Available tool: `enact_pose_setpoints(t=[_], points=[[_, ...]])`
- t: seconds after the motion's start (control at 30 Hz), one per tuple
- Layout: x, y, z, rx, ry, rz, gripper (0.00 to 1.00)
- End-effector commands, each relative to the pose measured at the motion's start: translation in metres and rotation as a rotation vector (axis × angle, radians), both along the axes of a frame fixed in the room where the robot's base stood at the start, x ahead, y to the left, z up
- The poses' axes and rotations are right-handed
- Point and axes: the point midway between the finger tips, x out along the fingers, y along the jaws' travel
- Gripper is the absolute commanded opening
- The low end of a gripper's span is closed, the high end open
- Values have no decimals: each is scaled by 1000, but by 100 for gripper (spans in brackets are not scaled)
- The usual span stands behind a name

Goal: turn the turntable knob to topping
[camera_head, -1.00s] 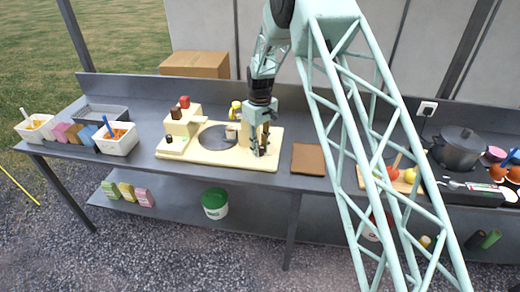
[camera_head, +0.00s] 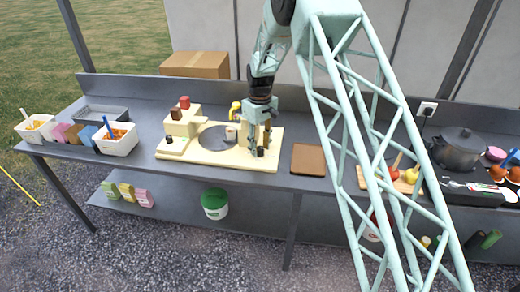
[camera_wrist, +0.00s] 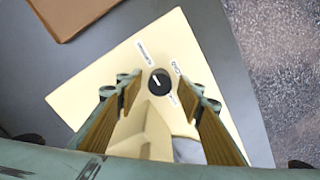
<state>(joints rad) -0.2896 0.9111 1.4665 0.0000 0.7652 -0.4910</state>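The turntable (camera_head: 217,137) is a dark disc set in a cream base (camera_head: 205,158) on the grey counter. The black round knob (camera_wrist: 159,82) sits on the base's right end. A light mark on it points toward the upper left in the wrist view, near one white label (camera_wrist: 146,53). Two other labels (camera_wrist: 177,69) lie on its right side; their words are too small to read surely. My gripper (camera_head: 259,149) points down over the knob. In the wrist view its fingers (camera_wrist: 158,92) are apart, one on each side of the knob; I cannot tell whether they touch it.
A brown board (camera_head: 308,159) lies just right of the base. Brown and red blocks stand on the base's back left, with a yellow item (camera_head: 235,110) behind the disc. White tubs (camera_head: 115,140) stand at the left, a dark pot (camera_head: 458,148) at the right.

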Motion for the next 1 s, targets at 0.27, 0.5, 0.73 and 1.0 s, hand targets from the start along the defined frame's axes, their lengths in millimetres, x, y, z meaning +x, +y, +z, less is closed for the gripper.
enact_pose_setpoints(t=[0.27, 0.5, 0.73, 1.0], points=[[1, 0, 33, 1, -3, 0, 35], [1, 0, 69, 1, -4, 0, 35], [1, 0, 96, 1, -2, 0, 35], [1, 0, 110, 1, -2, 0, 35]])
